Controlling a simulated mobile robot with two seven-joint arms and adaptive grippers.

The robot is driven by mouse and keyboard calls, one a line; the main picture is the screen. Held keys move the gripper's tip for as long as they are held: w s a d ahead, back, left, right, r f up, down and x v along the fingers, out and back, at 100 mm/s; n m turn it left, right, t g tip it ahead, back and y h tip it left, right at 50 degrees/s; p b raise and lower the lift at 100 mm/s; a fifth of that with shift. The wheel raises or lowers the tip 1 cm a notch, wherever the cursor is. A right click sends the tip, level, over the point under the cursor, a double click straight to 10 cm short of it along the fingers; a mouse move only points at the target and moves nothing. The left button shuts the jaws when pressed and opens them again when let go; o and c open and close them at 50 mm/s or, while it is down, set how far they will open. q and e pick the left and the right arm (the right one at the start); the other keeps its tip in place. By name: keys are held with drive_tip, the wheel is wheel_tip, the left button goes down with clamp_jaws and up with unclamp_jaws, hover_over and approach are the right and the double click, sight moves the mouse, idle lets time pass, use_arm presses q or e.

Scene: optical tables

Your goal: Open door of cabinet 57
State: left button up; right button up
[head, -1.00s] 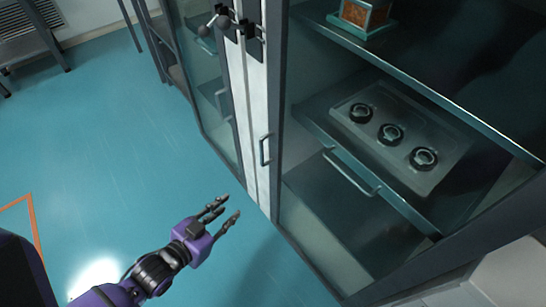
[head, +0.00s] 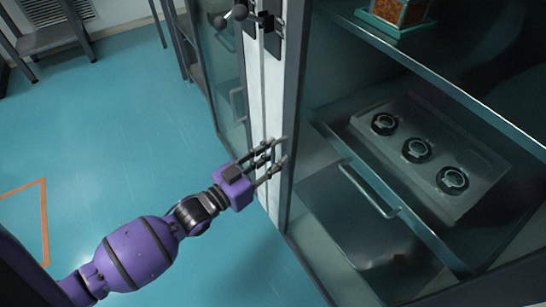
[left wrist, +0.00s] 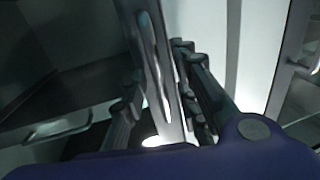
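The glass-fronted cabinet (head: 297,120) stands at the right in the head view, with a dark door frame; no number is readable. Its slim vertical door handle is mostly hidden behind my fingers in the head view. In the left wrist view, the handle (left wrist: 156,70) runs upright between the fingers. My left gripper (head: 273,160) is at the door's left edge, with its fingers spread to either side of the handle. The fingers (left wrist: 160,95) look apart in the left wrist view; firm contact cannot be made out. My right gripper is not in view.
Inside the cabinet are a drawer handle (head: 369,190) and a panel with three black rings (head: 416,150). A neighbouring glass cabinet (head: 222,75) stands to the left. Open blue floor (head: 120,130) lies left of the cabinets, with an orange floor line (head: 43,215).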

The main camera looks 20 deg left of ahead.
use_arm(q)
drive_tip(key=shift+w, duration=0.1)
clamp_jaws()
idle(0.4)
